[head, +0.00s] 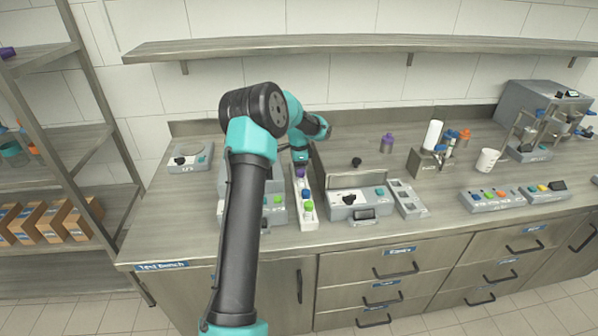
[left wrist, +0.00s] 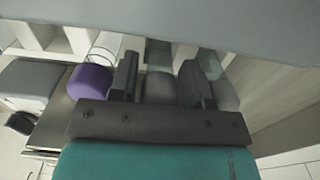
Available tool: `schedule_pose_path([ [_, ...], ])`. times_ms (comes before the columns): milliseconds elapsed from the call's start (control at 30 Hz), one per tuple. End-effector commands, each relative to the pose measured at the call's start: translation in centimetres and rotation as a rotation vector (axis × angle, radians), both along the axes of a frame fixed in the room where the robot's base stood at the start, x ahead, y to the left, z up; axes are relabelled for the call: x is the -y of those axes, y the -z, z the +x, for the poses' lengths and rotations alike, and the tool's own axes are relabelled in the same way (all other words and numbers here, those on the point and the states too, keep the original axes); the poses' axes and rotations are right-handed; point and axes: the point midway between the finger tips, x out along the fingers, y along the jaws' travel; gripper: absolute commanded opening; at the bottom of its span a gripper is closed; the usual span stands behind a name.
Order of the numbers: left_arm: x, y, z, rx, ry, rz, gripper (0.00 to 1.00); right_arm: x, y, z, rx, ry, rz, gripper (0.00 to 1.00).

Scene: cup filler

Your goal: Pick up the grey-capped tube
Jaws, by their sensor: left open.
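My left gripper (head: 300,158) is low over the far end of the white tube rack (head: 309,225). In the left wrist view the left gripper's fingers (left wrist: 160,80) are open, one on each side of a grey cap (left wrist: 159,90). A clear tube body (left wrist: 158,55) shows beyond that cap. I cannot tell whether the fingers touch it. A purple-capped tube (left wrist: 88,80) is just left of the fingers. Another greyish cap (left wrist: 225,96) is just right of them. In the head view the grey-capped tube cannot be made out near the gripper. My right gripper is not in view.
Blue (head: 306,195) and green (head: 308,206) caps stand nearer in the rack. A grey device with a raised lid (head: 355,183) is close on the right. A purple bottle (head: 387,143) and a white cup (head: 487,161) stand further right. A long shelf (head: 380,46) hangs above.

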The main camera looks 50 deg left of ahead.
Motion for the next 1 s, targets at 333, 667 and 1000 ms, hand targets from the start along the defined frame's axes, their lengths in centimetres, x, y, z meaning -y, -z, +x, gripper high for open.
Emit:
schedule_pose_path([
  [333,0.0,0.0,0.0,0.000,0.000,0.000,0.18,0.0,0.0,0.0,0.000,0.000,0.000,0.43],
  [667,0.0,-0.1,0.0,0.001,0.000,0.001,0.07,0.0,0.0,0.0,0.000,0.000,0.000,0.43],
  [1000,0.0,-3.4,0.1,0.004,0.001,0.002,0.07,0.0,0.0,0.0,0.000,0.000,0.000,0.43],
])
